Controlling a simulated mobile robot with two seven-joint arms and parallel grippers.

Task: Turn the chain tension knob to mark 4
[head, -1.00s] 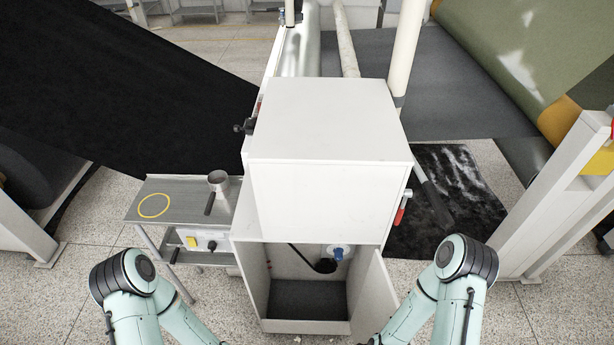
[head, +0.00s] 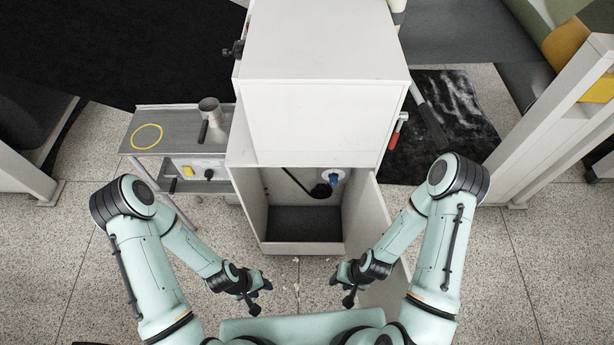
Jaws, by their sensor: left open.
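No mark numbers are legible, so I cannot tell which control is the chain tension knob. A black knob (head: 234,50) sticks out of the cabinet's upper left side. A small dark knob (head: 209,174) is on the grey control box left of the cabinet. My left gripper (head: 260,294) is open and empty, in front of the cabinet's lower left. My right gripper (head: 342,286) is in front of its lower right, apart from everything; its jaws are too small to read.
The cabinet door (head: 373,225) stands open to the right. A metal side table (head: 172,112) with a yellow ring and a metal cup (head: 210,108) stands left. A red-handled lever (head: 399,128) is on the cabinet's right side. Speckled floor (head: 300,280) in front is clear except for small white scraps.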

